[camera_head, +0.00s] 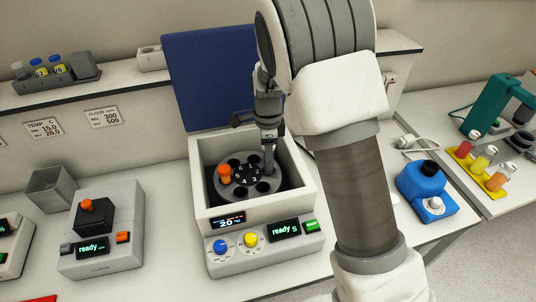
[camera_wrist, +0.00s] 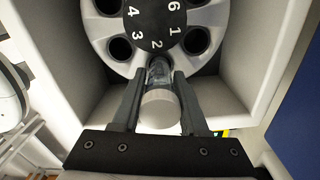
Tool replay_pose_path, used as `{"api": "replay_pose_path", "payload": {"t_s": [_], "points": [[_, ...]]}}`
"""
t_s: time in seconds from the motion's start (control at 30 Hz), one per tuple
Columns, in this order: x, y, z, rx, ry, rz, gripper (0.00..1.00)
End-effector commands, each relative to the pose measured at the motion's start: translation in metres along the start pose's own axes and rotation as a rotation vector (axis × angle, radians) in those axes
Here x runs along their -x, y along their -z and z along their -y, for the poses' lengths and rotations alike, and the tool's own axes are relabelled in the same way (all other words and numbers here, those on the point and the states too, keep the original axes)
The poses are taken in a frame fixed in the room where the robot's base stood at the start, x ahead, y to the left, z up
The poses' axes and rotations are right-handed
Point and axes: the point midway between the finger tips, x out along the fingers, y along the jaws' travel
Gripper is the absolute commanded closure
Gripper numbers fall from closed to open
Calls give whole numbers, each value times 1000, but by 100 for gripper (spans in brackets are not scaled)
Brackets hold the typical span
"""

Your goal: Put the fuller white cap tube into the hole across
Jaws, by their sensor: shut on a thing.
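My gripper (camera_head: 268,140) points down into the open centrifuge (camera_head: 200,165), over the right side of its round rotor (camera_head: 240,192). In the wrist view my gripper (camera_wrist: 158,95) is shut on a tube with a white cap (camera_wrist: 160,108). The tube's clear body (camera_wrist: 159,73) reaches to the rotor rim beside number 2, where a hole lies under it. How deep the tube sits is hidden. A tube with an orange cap (camera_head: 225,173) stands in a rotor hole on the left, roughly across from my gripper. Other rotor holes (camera_wrist: 120,47) look empty.
The centrifuge walls (camera_head: 295,165) surround the rotor closely, and its blue lid (camera_head: 210,80) stands open behind. A grey machine (camera_head: 100,240) and a grey bin (camera_head: 52,187) are at left.

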Motion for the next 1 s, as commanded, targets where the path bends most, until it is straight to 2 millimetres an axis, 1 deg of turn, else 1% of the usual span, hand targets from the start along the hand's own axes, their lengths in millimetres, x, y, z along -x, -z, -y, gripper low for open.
{"api": "replay_pose_path", "payload": {"t_s": [1.0], "points": [[-23,0,0,0,0,0,100]]}}
